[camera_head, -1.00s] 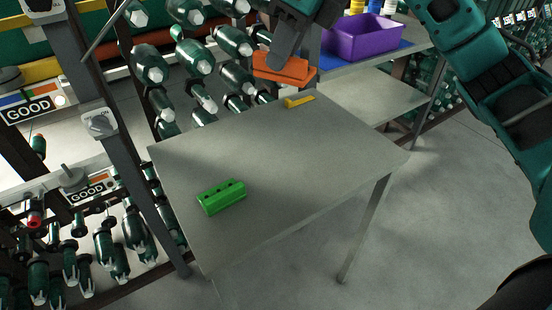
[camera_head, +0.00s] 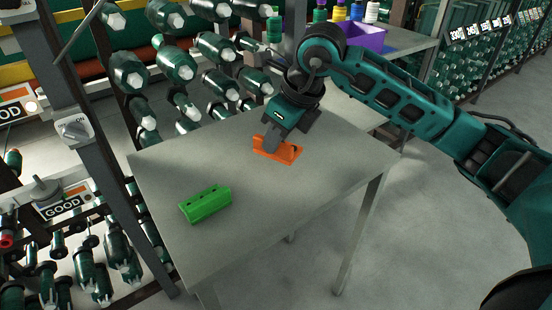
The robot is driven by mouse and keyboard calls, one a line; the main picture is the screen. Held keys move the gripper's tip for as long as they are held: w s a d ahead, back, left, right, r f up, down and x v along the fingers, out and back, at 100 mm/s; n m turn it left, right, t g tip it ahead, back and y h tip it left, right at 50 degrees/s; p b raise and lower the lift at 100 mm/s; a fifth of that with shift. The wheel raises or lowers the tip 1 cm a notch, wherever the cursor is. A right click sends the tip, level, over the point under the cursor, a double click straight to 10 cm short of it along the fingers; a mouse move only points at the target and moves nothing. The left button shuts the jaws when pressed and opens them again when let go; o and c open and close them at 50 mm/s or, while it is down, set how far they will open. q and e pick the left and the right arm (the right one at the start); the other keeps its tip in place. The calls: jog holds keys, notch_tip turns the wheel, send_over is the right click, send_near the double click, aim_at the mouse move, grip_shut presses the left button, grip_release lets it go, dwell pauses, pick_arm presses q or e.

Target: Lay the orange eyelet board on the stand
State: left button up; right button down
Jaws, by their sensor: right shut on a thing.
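The orange eyelet board (camera_head: 285,151) is in my right gripper (camera_head: 271,143), over the far middle part of the grey table-like stand (camera_head: 250,228). The gripper is shut on the board, and its fingers cover part of it. The board looks low over the top, but I cannot tell whether it touches. A green block with several holes in its upper face (camera_head: 206,203) lies on the left part of the same top. My left gripper is not in view.
A purple bin (camera_head: 364,37) and several thread spools (camera_head: 339,13) stand on a rack shelf behind. A spool rack (camera_head: 128,72) stands close along the left edge. The top's front and right parts are clear.

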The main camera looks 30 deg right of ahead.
aim_at(277, 155)
jog(key=shift+f+b, duration=0.45)
jog(key=shift+f, duration=1.8)
jog(key=shift+f, duration=0.2)
jog(key=c, duration=1.1)
grip_release()
jog(key=shift+r, duration=0.1)
